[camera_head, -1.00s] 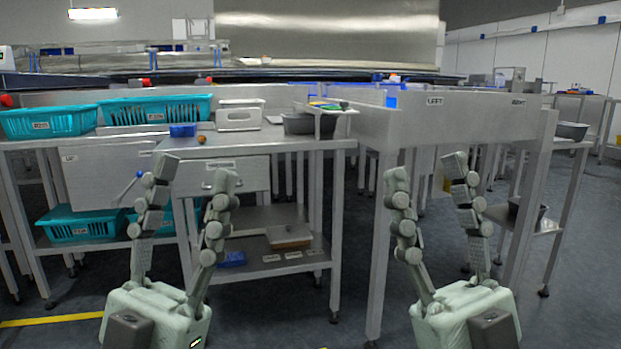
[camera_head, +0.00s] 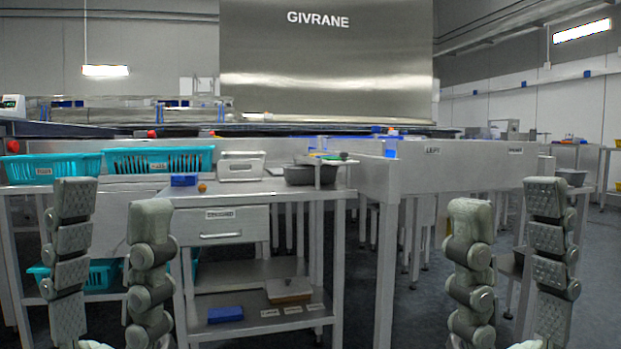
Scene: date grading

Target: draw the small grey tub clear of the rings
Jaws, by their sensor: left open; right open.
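Another grey tub (camera_head: 571,178) stands on a table at the far right. I cannot tell which is the task's tub, and I cannot make out any rings. My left gripper (camera_head: 112,196) is open and empty, fingers up, in front of the bench's left part. My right gripper (camera_head: 508,196) is open and empty, fingers up, in front of the long trough labelled LEFT. Both appear well apart from the tubs.
Teal crates (camera_head: 158,160) and a pale box (camera_head: 241,168) stand along the bench. A small blue container (camera_head: 184,180) and an orange-brown ball (camera_head: 202,188) lie near its front. A drawer (camera_head: 222,227) sits below. The trough wall (camera_head: 455,172) borders the bench's right side.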

